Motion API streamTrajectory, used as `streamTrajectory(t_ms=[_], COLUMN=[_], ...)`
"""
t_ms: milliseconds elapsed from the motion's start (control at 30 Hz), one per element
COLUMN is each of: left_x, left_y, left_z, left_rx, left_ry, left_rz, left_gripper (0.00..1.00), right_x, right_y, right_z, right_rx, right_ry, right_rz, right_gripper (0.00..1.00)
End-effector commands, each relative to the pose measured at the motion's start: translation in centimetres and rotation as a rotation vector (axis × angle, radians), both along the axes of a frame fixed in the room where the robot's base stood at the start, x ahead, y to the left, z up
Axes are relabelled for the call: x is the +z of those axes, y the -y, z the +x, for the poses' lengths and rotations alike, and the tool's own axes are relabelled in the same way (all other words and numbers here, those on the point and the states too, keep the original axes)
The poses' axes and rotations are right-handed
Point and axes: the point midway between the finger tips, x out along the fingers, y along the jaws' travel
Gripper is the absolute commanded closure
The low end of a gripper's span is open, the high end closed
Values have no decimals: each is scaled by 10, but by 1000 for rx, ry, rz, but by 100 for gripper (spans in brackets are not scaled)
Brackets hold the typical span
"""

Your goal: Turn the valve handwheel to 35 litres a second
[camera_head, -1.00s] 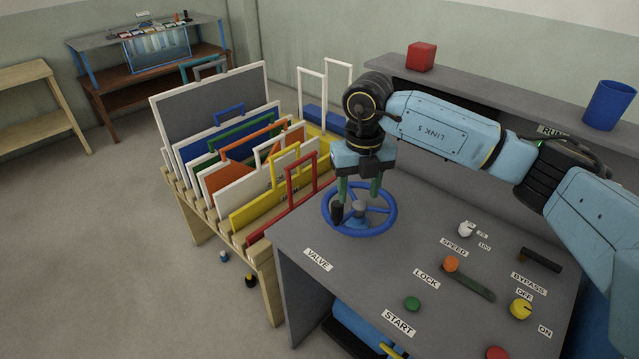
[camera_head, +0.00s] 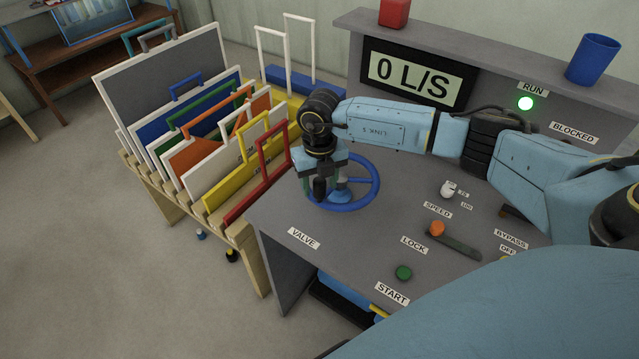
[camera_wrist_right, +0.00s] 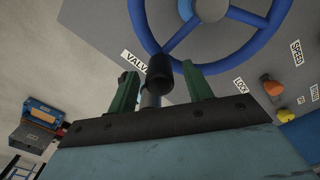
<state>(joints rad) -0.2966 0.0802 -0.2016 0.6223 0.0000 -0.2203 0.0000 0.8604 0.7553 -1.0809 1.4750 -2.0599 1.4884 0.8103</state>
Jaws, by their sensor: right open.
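The blue valve handwheel (camera_head: 377,183) lies on the grey console, with the VALVE label (camera_head: 304,238) in front of it. A dark upright knob (camera_head: 319,189) stands at its left side. My right gripper (camera_head: 321,184) points down over the wheel's left side, at the knob. In the right wrist view its green fingers (camera_wrist_right: 160,88) are apart, with the dark knob (camera_wrist_right: 160,70) showing between them. I cannot tell whether either finger touches it. The wheel's rim (camera_wrist_right: 146,25) shows beyond. The display (camera_head: 414,72) reads 0 L/S. My left gripper is not in view.
The console also carries a white SPEED knob (camera_head: 447,190), an orange LOCK knob (camera_head: 437,228) and a green START button (camera_head: 403,272). A rack of coloured frames (camera_head: 212,203) stands close left. My own blue body covers the lower right.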

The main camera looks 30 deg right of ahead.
Motion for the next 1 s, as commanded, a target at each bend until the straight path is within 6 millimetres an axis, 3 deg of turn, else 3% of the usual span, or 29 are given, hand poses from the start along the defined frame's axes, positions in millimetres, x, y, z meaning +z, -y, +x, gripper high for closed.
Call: streamTrajectory(t_ms=[133, 467, 867, 1000], left_x=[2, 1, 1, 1], left_y=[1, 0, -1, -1], left_z=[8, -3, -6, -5], left_rx=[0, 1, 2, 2], left_ry=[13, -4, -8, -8], left_rz=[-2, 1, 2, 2], left_gripper=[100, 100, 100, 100], right_x=[-13, -16, -16, -16], right_y=[0, 0, 0, 0], right_z=[0, 0, 0, 0], right_rx=[0, 1, 0, 0], right_ry=[0, 1, 1, 1], right_rz=[-1, 0, 0, 0], right_gripper=[50, 50, 100, 100])
